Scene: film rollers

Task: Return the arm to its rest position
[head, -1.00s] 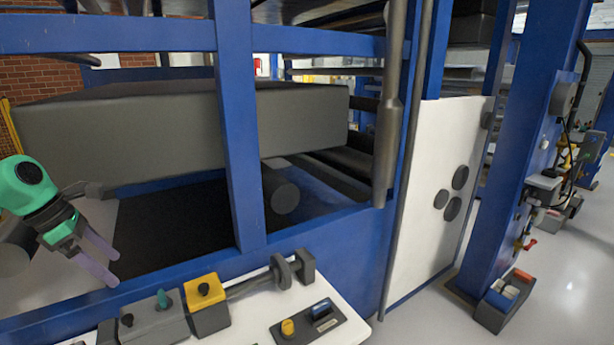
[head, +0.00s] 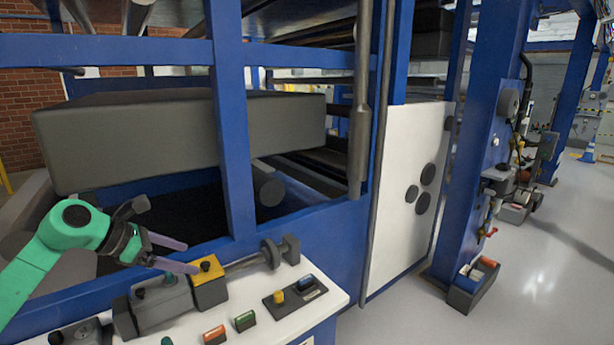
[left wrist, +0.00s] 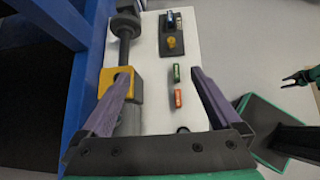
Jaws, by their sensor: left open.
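My left arm comes in from the left in the head view. Its left gripper (head: 180,254) is open and empty, with two purple fingers apart, just left of the yellow-topped block (head: 207,270) on the white control panel (head: 250,318). In the left wrist view the open fingers of the left gripper (left wrist: 165,90) spread over the panel (left wrist: 150,45). The left finger overlaps the yellow block (left wrist: 132,88); I cannot tell whether they touch. Green and orange buttons (left wrist: 177,85) show between the fingers. A dark gripper at the right edge of the left wrist view, probably my right one (left wrist: 300,78), is too small to read.
A blue machine frame (head: 232,140) with a large grey block (head: 180,130) stands behind the panel. A grey shaft with a knob (head: 270,255) lies along the panel's back. A white door panel (head: 410,200) is to the right. Open floor (head: 530,270) lies further right.

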